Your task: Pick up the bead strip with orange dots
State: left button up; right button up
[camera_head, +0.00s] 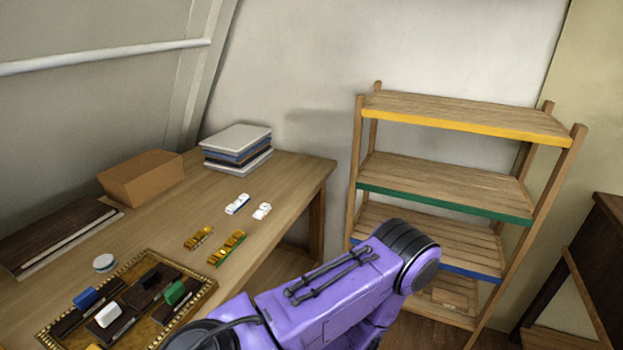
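Two gold-yellow strip-like pieces lie on the wooden table: a left yellow piece (198,237) and a right yellow piece (223,245) with a green edge. Two small white pieces lie behind them, a left white piece (238,204) with a blue edge and a right white piece (262,211). They are too small to make out orange dots, so I cannot tell which is the bead strip with orange dots. My purple arm crosses the lower middle, in front of the table's near right part. Neither gripper's fingers show.
A gilt-rimmed tray (205,290) holds dark blocks with blue, white and green pieces. A round white-topped jar (104,263), a brown box (142,178), a dark flat panel (50,238) and a stack of books (237,150) stand on the table. A wooden shelf rack (450,185) stands right.

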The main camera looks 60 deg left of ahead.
aim_at(265, 208)
jog(key=i, duration=1.4)
jog(key=u, duration=3.95)
